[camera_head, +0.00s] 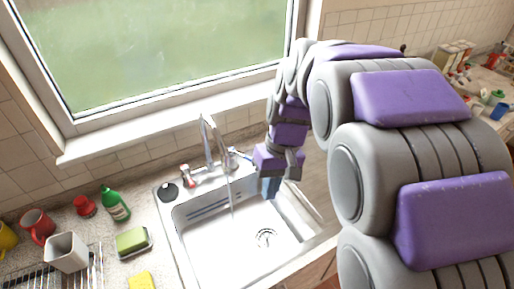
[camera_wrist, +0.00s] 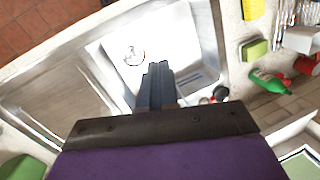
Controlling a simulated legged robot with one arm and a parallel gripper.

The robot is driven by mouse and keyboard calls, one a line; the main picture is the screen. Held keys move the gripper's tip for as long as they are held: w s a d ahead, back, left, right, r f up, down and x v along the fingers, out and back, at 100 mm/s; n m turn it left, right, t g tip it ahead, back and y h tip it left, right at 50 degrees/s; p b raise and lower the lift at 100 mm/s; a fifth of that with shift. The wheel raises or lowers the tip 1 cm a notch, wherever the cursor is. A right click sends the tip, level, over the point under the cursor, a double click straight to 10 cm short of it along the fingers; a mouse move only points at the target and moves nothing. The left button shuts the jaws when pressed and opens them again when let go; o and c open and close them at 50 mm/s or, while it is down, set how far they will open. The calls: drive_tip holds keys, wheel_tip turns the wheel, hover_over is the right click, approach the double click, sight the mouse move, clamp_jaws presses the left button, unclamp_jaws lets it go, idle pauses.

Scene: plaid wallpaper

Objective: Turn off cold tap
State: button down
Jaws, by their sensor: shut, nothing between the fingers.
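The chrome faucet (camera_head: 207,138) stands behind the white sink, and a thin stream of water (camera_head: 230,196) runs from its spout into the basin. The cold tap (camera_head: 233,157), with a blue mark, is on the faucet's right side. The hot tap (camera_head: 186,171), with a red mark, is on its left; red also shows in the wrist view (camera_wrist: 220,93). My gripper (camera_head: 269,188) is shut and empty, pointing down over the sink's back right, to the right of the cold tap and apart from it. In the wrist view, my gripper (camera_wrist: 157,75) hides the cold tap's area.
The sink basin (camera_head: 205,245) is empty apart from the water. A green bottle (camera_head: 115,205), a green sponge (camera_head: 131,241), a yellow sponge (camera_head: 141,282), mugs and a dish rack (camera_head: 85,268) stand left of the sink. The window sill (camera_head: 150,133) runs behind the faucet.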

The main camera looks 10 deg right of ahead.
sight(241, 155)
drive_tip(key=w+d+f+n+t+y+p, duration=0.1)
drive_tip(key=w+d+f+n+y, duration=0.15)
drive_tip(key=w, duration=1.05)
drive_tip(key=w+d+f+n+y+p, duration=0.15)
drive_tip(key=w+d, duration=0.25)
drive_tip(key=w, duration=0.8)
drive_tip(key=w+d+f+n+y+p, duration=0.1)
drive_tip(key=w+d+f+n+p, duration=0.15)
drive_tip(key=w+d+f, duration=0.5)
drive_tip(key=s+a+f+n+b, duration=0.1)
drive_tip(key=a+f+b, duration=0.1)
drive_tip(key=a+f, duration=0.5)
drive_tip(key=shift+s+a+t+y, duration=0.3)
drive_tip(key=shift+a+t, duration=0.1)
drive_tip(key=shift+a, duration=1.3)
drive_tip(key=shift+a, duration=0.3)
